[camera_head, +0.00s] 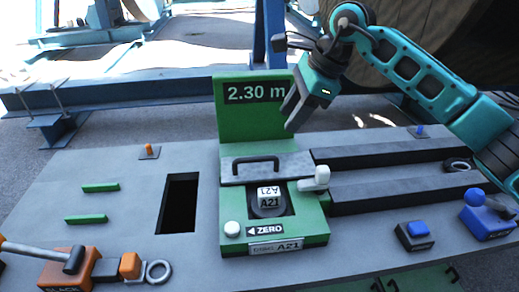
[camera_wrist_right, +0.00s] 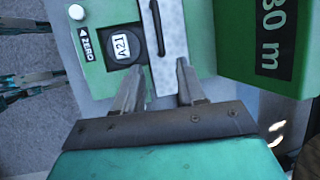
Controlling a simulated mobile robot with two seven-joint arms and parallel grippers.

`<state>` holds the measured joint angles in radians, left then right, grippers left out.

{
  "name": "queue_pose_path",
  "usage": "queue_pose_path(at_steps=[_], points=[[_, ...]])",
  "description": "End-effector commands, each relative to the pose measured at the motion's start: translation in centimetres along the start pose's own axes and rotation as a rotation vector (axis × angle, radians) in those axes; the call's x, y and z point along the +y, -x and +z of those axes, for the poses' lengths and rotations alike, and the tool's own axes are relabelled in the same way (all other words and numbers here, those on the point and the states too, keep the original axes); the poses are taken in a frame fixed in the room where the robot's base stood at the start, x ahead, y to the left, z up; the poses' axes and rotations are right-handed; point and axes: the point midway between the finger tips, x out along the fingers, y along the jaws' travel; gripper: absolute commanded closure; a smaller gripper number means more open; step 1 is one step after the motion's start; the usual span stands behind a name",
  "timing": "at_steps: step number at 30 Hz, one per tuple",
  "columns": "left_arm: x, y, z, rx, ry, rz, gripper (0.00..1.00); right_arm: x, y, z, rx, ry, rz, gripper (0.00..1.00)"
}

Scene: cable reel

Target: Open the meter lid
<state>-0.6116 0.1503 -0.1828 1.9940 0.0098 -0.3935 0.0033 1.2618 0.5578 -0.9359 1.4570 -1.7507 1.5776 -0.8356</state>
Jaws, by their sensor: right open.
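The green meter (camera_head: 312,226) stands on the grey bench, with an upright panel (camera_head: 229,124) reading "2.30 m" behind it. Its lid is a grey plate (camera_head: 295,166) with a black bar handle (camera_head: 256,160). The lid lies across the meter behind a round dark recess (camera_head: 268,205) marked A21, which is uncovered.
A white knob (camera_head: 321,175) is at the meter's right. Dark rails (camera_head: 400,150) run rightward. Orange (camera_head: 70,270) and blue (camera_head: 487,222) blocks stand at the bench's sides. A rectangular opening (camera_head: 179,203) lies left of the meter.

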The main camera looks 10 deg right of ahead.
Motion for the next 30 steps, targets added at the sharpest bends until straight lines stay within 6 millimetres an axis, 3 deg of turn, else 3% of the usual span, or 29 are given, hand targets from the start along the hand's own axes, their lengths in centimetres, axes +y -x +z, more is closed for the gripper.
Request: queue_pose_path(at_steps=[12, 18, 30], points=[[0.3, -0.2, 0.3, -0.004, 0.009, 0.004, 0.57, 0.1, -8.1, 0.0, -0.001, -0.001, 0.005, 0.6], [0.3, -0.2, 0.2, -0.003, 0.009, 0.005, 0.57, 0.1, -11.1, 0.0, -0.001, -0.001, 0.004, 0.6], [0.4, -0.2, 0.0, 0.002, 0.009, 0.006, 0.57, 0.1, -12.4, 0.0, 0.0, 0.0, 0.001, 0.6]])
